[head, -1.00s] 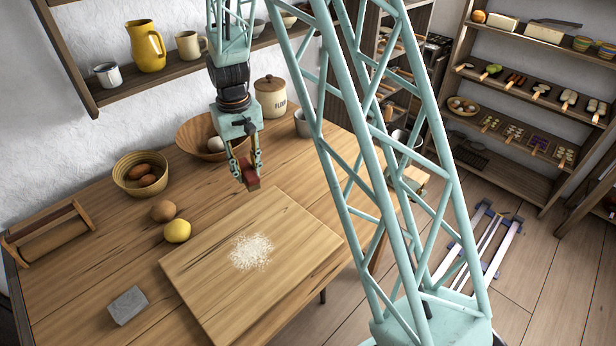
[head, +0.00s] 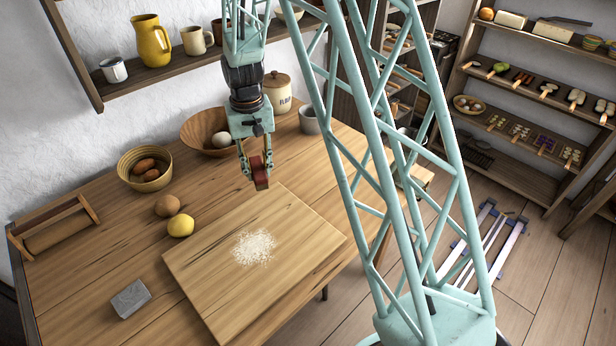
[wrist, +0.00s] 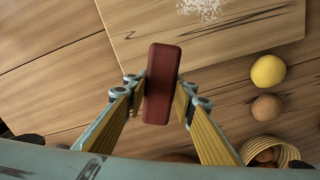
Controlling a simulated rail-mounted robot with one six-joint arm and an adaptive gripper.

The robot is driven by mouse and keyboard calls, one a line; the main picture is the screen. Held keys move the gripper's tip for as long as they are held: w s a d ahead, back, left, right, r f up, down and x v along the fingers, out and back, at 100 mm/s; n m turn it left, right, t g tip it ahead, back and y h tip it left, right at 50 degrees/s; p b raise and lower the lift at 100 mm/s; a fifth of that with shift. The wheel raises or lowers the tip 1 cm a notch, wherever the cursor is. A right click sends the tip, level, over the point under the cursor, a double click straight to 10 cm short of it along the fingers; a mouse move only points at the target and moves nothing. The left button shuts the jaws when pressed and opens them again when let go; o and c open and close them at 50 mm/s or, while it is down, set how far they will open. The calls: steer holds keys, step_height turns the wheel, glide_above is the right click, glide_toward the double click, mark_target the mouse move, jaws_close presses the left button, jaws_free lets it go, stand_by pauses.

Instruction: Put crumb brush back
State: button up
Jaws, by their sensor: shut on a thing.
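The crumb brush shows as a dark red block (head: 260,179) in my gripper (head: 255,166), above the table by the far left edge of the cutting board (head: 215,270). In the wrist view the red block (wrist: 162,82) stands lengthwise between the two fingers of my gripper (wrist: 160,92), which are shut on its sides. I see no bristles; its underside is hidden. A pile of white crumbs or flour (head: 254,248) lies on the board, and its edge shows in the wrist view (wrist: 203,8).
A lemon (head: 180,225), a brown egg-like item (head: 168,206) and an egg basket (head: 122,169) stand left of the board. A wooden bowl (head: 190,130), flour jar (head: 277,84) and grey cup (head: 308,121) stand behind. A grey block (head: 130,299) lies front left.

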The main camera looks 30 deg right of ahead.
steer(key=s+d+f+m, duration=0.1)
steer(key=s+d+m, duration=0.1)
steer(key=m, duration=0.1)
steer(key=s+d+f+m, duration=0.2)
steer(key=d+m, duration=0.1)
steer(key=m, duration=0.1)
steer(key=s+d+f+m, duration=0.2)
steer(key=m, duration=0.1)
steer(key=shift+s+d+f+m, duration=0.15)
steer(key=shift+d+f+m, duration=0.05)
steer(key=shift+m, duration=0.1)
steer(key=shift+s+d+f+m+p, duration=0.4)
steer(key=shift+s+d+m, duration=0.3)
steer(key=shift+m, duration=0.5)
steer(key=shift+f, duration=0.1)
steer(key=b, duration=0.1)
glide_above(308, 177)
steer(key=shift+w+f, duration=0.15)
steer(key=shift+f, duration=0.55)
steer(key=shift+f+b, duration=0.5)
steer(key=shift+f, duration=1.25)
steer(key=shift+f, duration=0.15)
steer(key=o, duration=1)
steer(key=shift+c, duration=0.2)
